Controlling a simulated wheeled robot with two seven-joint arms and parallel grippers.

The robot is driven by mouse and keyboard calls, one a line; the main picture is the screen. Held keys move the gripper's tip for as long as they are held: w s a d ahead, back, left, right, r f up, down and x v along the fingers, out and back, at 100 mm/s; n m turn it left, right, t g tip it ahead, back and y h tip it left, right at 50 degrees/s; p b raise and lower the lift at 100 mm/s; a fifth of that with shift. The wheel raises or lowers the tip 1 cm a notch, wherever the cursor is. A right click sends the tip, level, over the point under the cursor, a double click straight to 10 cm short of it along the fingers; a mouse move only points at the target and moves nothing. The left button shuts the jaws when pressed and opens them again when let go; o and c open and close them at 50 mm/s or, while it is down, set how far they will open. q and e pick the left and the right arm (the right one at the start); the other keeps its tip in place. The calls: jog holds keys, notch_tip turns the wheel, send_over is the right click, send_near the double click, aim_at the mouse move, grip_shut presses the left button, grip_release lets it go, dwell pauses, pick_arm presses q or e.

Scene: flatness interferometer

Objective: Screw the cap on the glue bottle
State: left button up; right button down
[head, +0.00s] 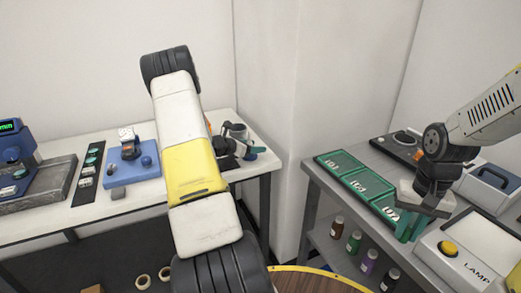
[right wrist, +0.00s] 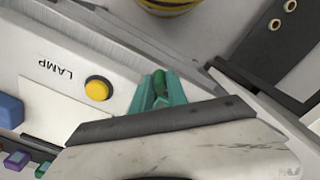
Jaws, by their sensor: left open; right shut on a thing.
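My right gripper (head: 411,225) is over the near end of the green trays on the grey bench at the right. In the right wrist view its teal fingers (right wrist: 160,90) are shut on a small dark green thing (right wrist: 160,82), mostly hidden between them. I cannot tell whether it is the cap or a bottle. My left gripper (head: 252,150) is open by the right end of the white bench, partly hidden behind my left arm. Several small bottles stand on the shelf under the grey bench, including a brown one (head: 337,226) and a green one (head: 354,242). I cannot tell which is glue.
Green labelled trays (head: 338,160) lie on the grey bench. A lamp box (head: 462,252) with a yellow button stands close to my right gripper. The white bench (head: 110,204) carries a blue block (head: 133,169) and instruments. A gap separates the benches.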

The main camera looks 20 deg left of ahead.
pick_arm(q)
grip_shut()
dwell(0.3)
notch_tip(320, 180, up, 10)
dwell(0.5)
jog(key=c, duration=0.7)
grip_release()
jog(key=shift+c, duration=0.2)
grip_shut()
dwell(0.3)
